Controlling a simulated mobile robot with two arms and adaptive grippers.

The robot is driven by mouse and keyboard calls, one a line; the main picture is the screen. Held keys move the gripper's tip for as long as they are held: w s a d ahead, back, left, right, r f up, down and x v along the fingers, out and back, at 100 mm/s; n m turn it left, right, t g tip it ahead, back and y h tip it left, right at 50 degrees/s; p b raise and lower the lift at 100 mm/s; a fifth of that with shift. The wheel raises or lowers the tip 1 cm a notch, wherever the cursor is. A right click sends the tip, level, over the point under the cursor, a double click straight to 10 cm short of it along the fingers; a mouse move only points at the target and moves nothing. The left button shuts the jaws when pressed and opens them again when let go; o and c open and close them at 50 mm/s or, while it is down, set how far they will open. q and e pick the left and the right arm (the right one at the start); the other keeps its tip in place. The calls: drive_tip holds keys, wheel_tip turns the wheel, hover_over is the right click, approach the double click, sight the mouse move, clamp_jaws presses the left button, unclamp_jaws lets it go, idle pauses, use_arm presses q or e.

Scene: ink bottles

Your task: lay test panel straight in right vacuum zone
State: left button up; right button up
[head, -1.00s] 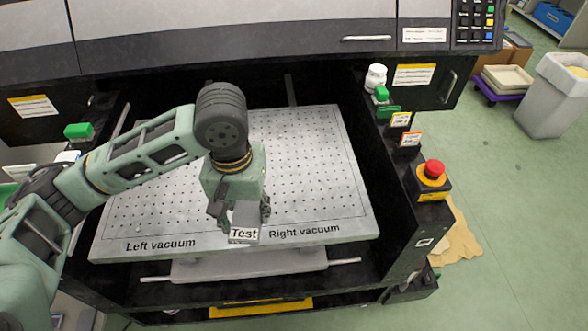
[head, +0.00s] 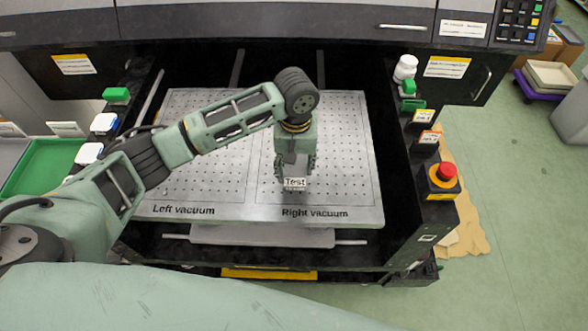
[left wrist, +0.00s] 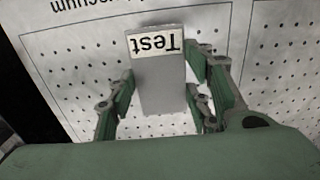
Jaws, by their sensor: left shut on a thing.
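The test panel is a small grey block with a white "Test" label (head: 295,183). In the left wrist view the panel (left wrist: 160,85) sits between the fingers, label toward the top of the picture. My left gripper (head: 296,172) is shut on it, above the front left part of the right vacuum zone (head: 345,150). The zone is the right half of a perforated white bed, marked "Right vacuum" (head: 315,213). I cannot tell whether the panel touches the bed. My right gripper is not in view.
The left vacuum zone (head: 190,165) is bare apart from my arm across it. Black side walls flank the bed. A red emergency button (head: 447,171) and a white bottle (head: 405,68) stand on the right rail. A green tray (head: 40,168) is at the left.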

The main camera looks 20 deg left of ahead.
sight(294, 167)
use_arm(q)
drive_tip(key=shift+w+a+f, duration=0.15)
drive_tip(key=shift+w+a, duration=0.05)
drive_tip(key=shift+f, duration=0.3)
wheel_tip(294, 167, down, 4)
drive_tip(key=shift+r+p, duration=0.2)
drive_tip(key=shift+p, duration=0.4)
drive_tip(key=o, duration=1.1)
drive_tip(key=shift+f, duration=0.1)
drive_tip(key=shift+o, duration=0.2)
wheel_tip(294, 167, up, 12)
drive_tip(key=shift+r+b, duration=0.15)
drive_tip(key=shift+b, duration=0.8)
